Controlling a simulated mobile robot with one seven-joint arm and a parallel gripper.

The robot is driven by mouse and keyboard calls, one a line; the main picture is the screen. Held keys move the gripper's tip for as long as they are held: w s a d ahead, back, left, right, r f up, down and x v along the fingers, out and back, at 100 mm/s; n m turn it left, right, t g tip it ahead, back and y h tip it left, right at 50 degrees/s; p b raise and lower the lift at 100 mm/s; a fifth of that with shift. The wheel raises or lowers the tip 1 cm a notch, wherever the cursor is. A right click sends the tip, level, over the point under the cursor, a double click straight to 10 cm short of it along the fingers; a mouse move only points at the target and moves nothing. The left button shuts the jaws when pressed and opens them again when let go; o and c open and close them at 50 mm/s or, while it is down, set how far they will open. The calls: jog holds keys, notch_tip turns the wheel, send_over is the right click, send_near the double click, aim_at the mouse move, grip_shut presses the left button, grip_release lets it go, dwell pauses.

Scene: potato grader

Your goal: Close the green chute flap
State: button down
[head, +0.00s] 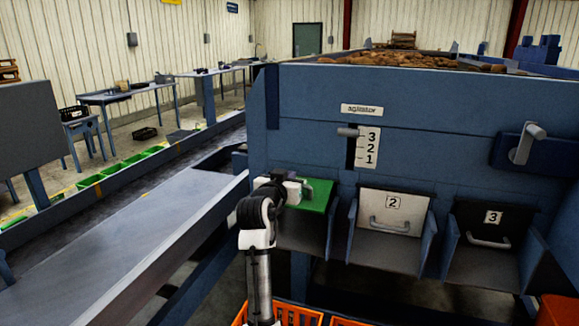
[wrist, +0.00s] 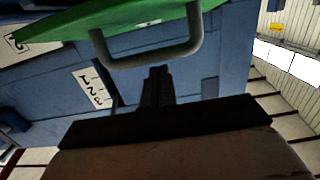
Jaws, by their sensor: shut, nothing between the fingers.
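The green chute flap (head: 318,196) stands raised, sticking out nearly level above the leftmost chute of the blue machine. In the wrist view the green flap (wrist: 130,17) spans the top, with its grey bar handle (wrist: 150,60) hanging from it. My gripper (head: 297,190) is at the left part of the flap in the head view. In the wrist view the fingers of my gripper (wrist: 158,72) are shut and empty, with their tips close to the handle bar. I cannot tell whether they touch it.
White flap 2 (head: 390,222) and dark flap 3 (head: 490,220) are to the right. An agitator lever (head: 348,132) and a larger grey handle (head: 525,145) are above. Orange crates (head: 300,314) sit below. A conveyor (head: 150,240) runs along the left.

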jog(key=shift+s+f, duration=0.1)
jog(key=shift+f, duration=0.2)
